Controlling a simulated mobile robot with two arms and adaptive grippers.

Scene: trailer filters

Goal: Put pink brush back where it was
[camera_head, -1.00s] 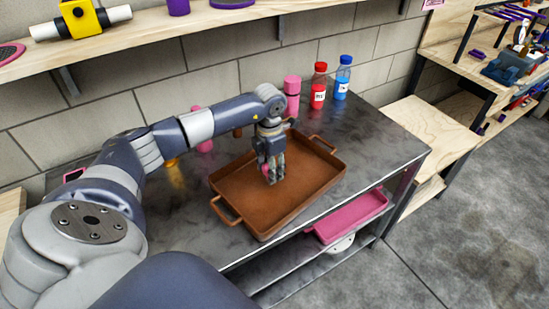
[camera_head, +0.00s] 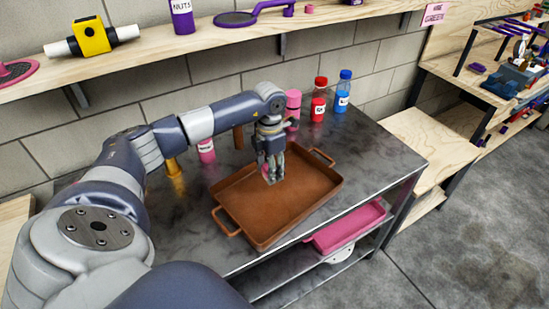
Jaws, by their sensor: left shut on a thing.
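My left gripper (camera_head: 270,180) points down over the middle of the brown tray (camera_head: 240,221). Its fingers are shut on a small pink thing (camera_head: 265,172), which I take to be the pink brush. Most of it is hidden behind the fingers, so its shape and whether it touches the tray floor cannot be told. The tray, with a handle at each end, lies on the dark metal table (camera_head: 385,155). My right gripper is not in view.
Behind the tray stand a pink container (camera_head: 293,100), a red bottle (camera_head: 318,104) and a blue bottle (camera_head: 343,95). A pink-labelled bottle (camera_head: 206,152) and a yellow item (camera_head: 175,175) stand left. A pink tray (camera_head: 350,227) lies on the lower shelf. A wall shelf (camera_head: 210,45) runs above.

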